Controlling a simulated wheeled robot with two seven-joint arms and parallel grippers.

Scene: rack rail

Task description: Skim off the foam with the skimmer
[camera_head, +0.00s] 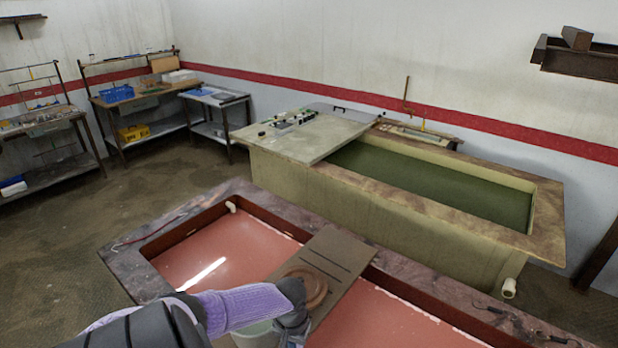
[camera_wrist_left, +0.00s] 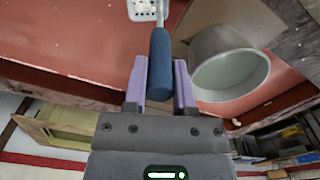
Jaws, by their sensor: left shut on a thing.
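My left gripper (camera_head: 292,325) is over the near tank beside the cross board, partly hidden by my own arm. In the left wrist view the gripper (camera_wrist_left: 160,85) is shut on the blue handle of the skimmer (camera_wrist_left: 160,62). The skimmer's pale perforated head (camera_wrist_left: 146,9) is cut off at the top of that view. The near tank (camera_head: 405,268) holds a pinkish-red surface (camera_head: 225,250) with whitish traces along some edges. I cannot tell whether the white streak on it is foam or glare. My right gripper is not in view.
A brown slotted board (camera_head: 342,251) with a round brown piece (camera_head: 312,284) crosses the near tank. A pale pot (camera_wrist_left: 229,63) is close beside the skimmer. A second tank (camera_head: 400,215) with dark green liquid stands behind. Benches (camera_head: 135,100) line the far wall.

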